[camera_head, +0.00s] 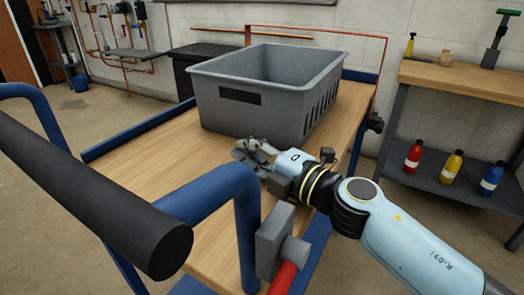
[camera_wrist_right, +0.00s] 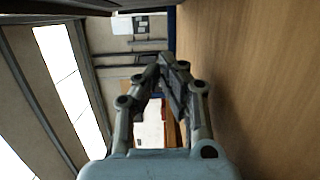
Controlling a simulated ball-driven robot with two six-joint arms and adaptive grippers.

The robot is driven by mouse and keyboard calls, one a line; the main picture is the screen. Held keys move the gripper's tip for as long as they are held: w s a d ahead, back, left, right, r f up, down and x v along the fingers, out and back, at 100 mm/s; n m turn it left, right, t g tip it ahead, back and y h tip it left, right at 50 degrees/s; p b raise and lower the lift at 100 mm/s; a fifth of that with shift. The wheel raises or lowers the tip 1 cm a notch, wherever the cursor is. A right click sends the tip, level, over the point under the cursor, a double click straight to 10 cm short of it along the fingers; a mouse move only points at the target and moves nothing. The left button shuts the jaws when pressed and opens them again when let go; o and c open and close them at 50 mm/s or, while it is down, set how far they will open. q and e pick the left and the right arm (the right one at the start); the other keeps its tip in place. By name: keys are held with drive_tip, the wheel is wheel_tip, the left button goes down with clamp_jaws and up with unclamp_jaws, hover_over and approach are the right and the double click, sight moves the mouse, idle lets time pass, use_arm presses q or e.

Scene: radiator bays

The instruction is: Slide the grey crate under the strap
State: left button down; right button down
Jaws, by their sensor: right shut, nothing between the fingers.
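The grey crate (camera_head: 222,103) stands upright on the wooden top of the blue-framed cart (camera_head: 150,165), towards its far end. It is an open-topped box with a dark handle slot in the side facing me and vertical slots in its right side. My right gripper (camera_head: 240,150) is low over the cart top, in front of the crate's near face, with a small gap to it. In the right wrist view its fingers (camera_wrist_right: 168,62) meet at the tips with nothing between them. I cannot pick out a strap. My left gripper does not show.
A blue rail (camera_head: 215,195) and a thick black bar (camera_head: 90,195) rise at the cart's near left. A grey block with a red handle (camera_head: 285,275) is at the near right. A workbench (camera_head: 455,80) with bottles on its lower shelf stands right. The cart top left of my gripper is clear.

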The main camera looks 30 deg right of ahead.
sight(244, 133)
drive_tip(key=x, duration=0.4)
drive_tip(key=w+d, duration=0.1)
drive_tip(key=w+d+b, duration=0.1)
drive_tip(key=shift+d+f, duration=0.15)
drive_tip(key=shift+d, duration=0.15)
drive_tip(key=shift+w+d, duration=0.2)
drive_tip(key=shift+d, duration=0.15)
